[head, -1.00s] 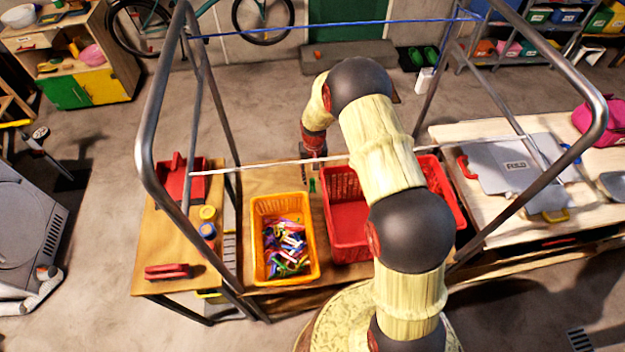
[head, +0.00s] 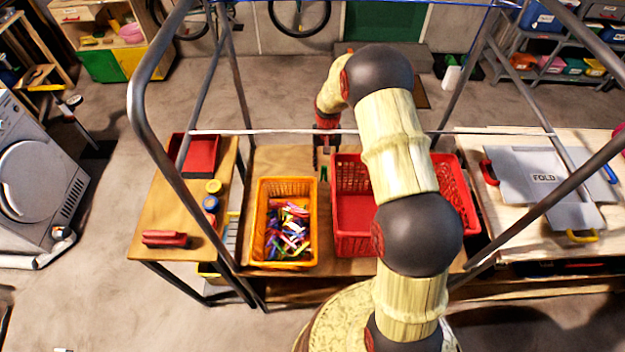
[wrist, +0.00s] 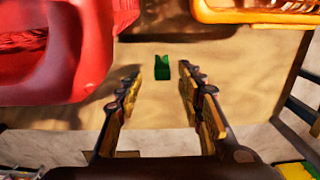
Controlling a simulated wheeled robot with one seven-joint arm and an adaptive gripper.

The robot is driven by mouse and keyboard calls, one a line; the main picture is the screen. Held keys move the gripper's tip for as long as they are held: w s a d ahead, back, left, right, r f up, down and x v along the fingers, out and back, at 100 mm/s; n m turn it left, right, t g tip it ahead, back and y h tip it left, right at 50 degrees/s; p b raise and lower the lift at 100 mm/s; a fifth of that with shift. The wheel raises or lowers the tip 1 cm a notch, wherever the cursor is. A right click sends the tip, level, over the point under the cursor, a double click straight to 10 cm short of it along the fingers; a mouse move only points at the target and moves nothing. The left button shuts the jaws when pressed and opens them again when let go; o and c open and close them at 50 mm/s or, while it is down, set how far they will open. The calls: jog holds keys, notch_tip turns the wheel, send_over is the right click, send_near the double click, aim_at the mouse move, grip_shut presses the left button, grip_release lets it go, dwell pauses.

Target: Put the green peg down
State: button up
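The green peg (wrist: 162,68) shows in the wrist view over the bare wooden table top, near the tips of my fingers. There is a gap on each side between it and the fingers. My gripper (wrist: 160,76) is open, with its two fingers apart. In the head view the small green peg (head: 324,173) is just below my gripper (head: 325,152), left of the red basket. I cannot tell whether the peg touches the wood.
An orange basket (head: 312,190) with several coloured pegs stands to the left. A red basket (head: 352,246) stands to the right, partly behind my arm. Metal frame bars and a white line (head: 270,132) cross near my arm. Bare wood (head: 283,160) shows behind the orange basket.

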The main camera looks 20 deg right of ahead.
aim_at(324, 173)
jog(key=shift+f, duration=0.8)
jog(key=f, duration=0.3)
jog(key=f+b, duration=0.1)
jog(key=f, duration=0.2)
jog(key=shift+a+f, duration=0.2)
jog(key=shift+f, duration=0.2)
jog(key=shift+c, duration=1)
